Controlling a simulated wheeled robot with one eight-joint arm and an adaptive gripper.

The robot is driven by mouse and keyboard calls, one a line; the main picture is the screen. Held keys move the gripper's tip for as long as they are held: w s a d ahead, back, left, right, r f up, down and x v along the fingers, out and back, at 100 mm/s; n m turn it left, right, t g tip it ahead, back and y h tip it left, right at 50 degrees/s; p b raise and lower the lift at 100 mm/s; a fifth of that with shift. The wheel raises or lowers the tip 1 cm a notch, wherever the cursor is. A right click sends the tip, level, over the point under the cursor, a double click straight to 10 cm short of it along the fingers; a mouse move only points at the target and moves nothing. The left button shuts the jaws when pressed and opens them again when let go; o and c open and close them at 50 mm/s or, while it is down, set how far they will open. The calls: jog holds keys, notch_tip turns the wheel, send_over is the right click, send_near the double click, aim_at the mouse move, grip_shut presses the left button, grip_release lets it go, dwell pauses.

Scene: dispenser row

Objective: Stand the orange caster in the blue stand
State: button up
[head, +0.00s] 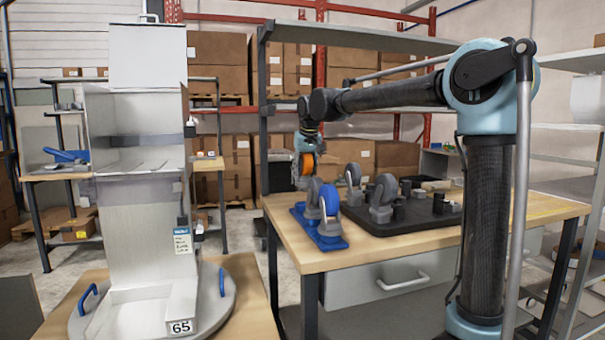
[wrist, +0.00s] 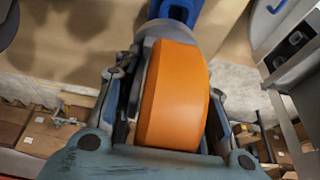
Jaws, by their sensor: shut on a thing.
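My gripper (head: 305,150) is shut on the orange caster (head: 306,163), above the left rear edge of the table. In the wrist view the orange wheel (wrist: 173,100) sits between both fingers, with its grey fork beyond it. The blue stand (head: 299,211) lies at the table's left edge, below and slightly right of the held caster.
A dark tray (head: 400,226) with several grey casters and black pieces lies to the right on the wooden table (head: 292,245). A white dispenser (head: 140,215) stands at left on another table, with floor between them. Shelving stands behind.

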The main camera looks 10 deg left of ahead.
aim_at(302, 179)
jog(key=shift+s+a+f, duration=0.25)
jog(key=shift+a+f, duration=0.15)
jog(key=shift+f, duration=1.05)
jog(key=shift+s, duration=0.15)
jog(key=shift+f, duration=1.85)
jog(key=o, duration=1.4)
